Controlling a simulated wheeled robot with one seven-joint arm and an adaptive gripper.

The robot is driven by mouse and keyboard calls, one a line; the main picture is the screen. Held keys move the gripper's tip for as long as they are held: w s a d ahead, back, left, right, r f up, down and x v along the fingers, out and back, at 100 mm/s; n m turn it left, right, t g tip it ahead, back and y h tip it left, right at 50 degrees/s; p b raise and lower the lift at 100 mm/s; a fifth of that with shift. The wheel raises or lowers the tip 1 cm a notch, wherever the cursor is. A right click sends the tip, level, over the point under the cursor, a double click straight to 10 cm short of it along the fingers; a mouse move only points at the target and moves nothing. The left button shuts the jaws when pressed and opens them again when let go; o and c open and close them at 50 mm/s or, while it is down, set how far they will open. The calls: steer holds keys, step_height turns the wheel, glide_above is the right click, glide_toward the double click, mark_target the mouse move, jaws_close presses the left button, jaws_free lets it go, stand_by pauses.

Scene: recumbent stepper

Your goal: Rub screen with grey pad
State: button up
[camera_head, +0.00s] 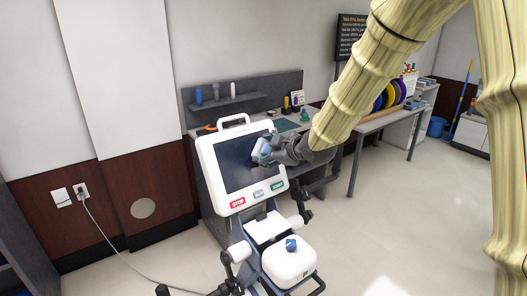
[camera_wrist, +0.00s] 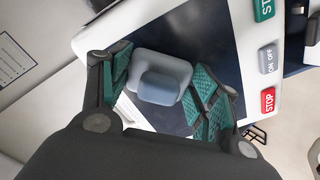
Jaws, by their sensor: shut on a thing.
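The screen (camera_head: 237,163) is a dark panel in a white console that stands tilted on the stepper. It also shows in the wrist view (camera_wrist: 206,27), behind the pad. The grey pad (camera_wrist: 163,68) is a pale blue-grey block with a raised grip, held between my green-lined fingers. In the head view the pad (camera_head: 262,150) lies in front of the right part of the screen. My gripper (camera_wrist: 160,92) is shut on the pad's grip; it shows in the head view too (camera_head: 272,152). I cannot tell whether the pad touches the screen.
Below the screen are a red STOP button (camera_head: 238,203), a grey ON/OFF button (camera_head: 258,194) and a green button (camera_head: 277,185). A white seat (camera_head: 290,266) stands in front. A workbench (camera_head: 290,124) is behind, and a table (camera_head: 385,121) with coloured discs stands right.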

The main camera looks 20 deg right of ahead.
mark_target(257, 154)
steer(key=shift+a, duration=0.2)
steer(key=shift+s+a+f+b, duration=0.1)
steer(key=shift+s+a+b, duration=0.15)
steer(key=shift+a, duration=0.25)
steer(key=shift+s+a, duration=0.25)
steer(key=shift+a, duration=0.5)
steer(key=shift+a+b, duration=0.15)
steer(key=shift+b, duration=0.2)
steer(key=shift+s+a+b, duration=0.2)
steer(key=shift+s+a, duration=0.1)
steer(key=shift+a, duration=0.35)
steer(key=shift+s+a+b, duration=0.15)
steer(key=shift+s+a, duration=0.1)
steer(key=shift+a, duration=0.4)
steer(key=shift+a, duration=0.1)
steer(key=shift+s+a+b, duration=0.2)
steer(key=shift+s+a, duration=0.05)
steer(key=shift+a, duration=0.45)
steer(key=shift+s+a+b, duration=0.15)
steer(key=shift+s+a, duration=0.05)
steer(key=shift+a, duration=0.45)
steer(key=shift+d, duration=0.1)
